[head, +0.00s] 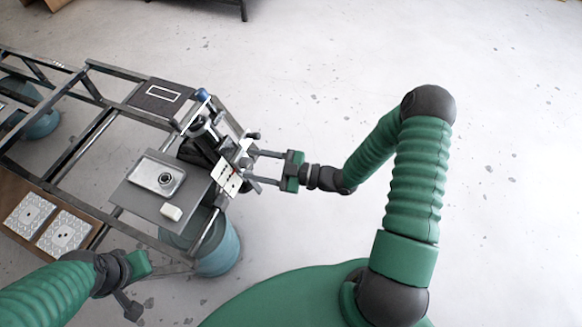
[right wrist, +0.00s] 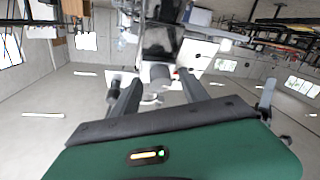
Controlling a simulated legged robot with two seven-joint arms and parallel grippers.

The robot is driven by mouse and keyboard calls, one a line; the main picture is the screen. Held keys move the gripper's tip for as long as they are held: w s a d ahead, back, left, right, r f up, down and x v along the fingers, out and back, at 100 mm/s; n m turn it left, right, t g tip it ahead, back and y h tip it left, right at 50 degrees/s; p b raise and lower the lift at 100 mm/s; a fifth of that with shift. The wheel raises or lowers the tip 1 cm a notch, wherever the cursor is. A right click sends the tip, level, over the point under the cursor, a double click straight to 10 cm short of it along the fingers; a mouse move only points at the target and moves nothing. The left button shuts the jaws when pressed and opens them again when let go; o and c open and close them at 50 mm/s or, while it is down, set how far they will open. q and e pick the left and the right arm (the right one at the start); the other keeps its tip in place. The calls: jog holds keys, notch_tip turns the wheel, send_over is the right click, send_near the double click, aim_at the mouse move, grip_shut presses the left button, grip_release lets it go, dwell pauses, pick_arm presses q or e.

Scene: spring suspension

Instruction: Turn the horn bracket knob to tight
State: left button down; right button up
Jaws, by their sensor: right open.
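My right gripper (head: 252,167) is open at the right side of the spring suspension assembly (head: 206,133), its two fingers pointing left at it. In the right wrist view, a small grey rounded part (right wrist: 160,73) shows between the fingertips of the right gripper (right wrist: 158,82); it may be the horn bracket knob, but I cannot tell surely or see whether the fingers touch it.
A grey platform (head: 140,203) carries a silver box with a round black part (head: 158,176) and a white block (head: 171,212). Dark metal frame rails (head: 92,142) run left. A blue-grey drum (head: 219,252) stands below. The floor at the right is clear.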

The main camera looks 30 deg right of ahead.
jog(key=v, duration=1.6)
jog(key=shift+d, duration=0.3)
jog(key=shift+s, duration=0.15)
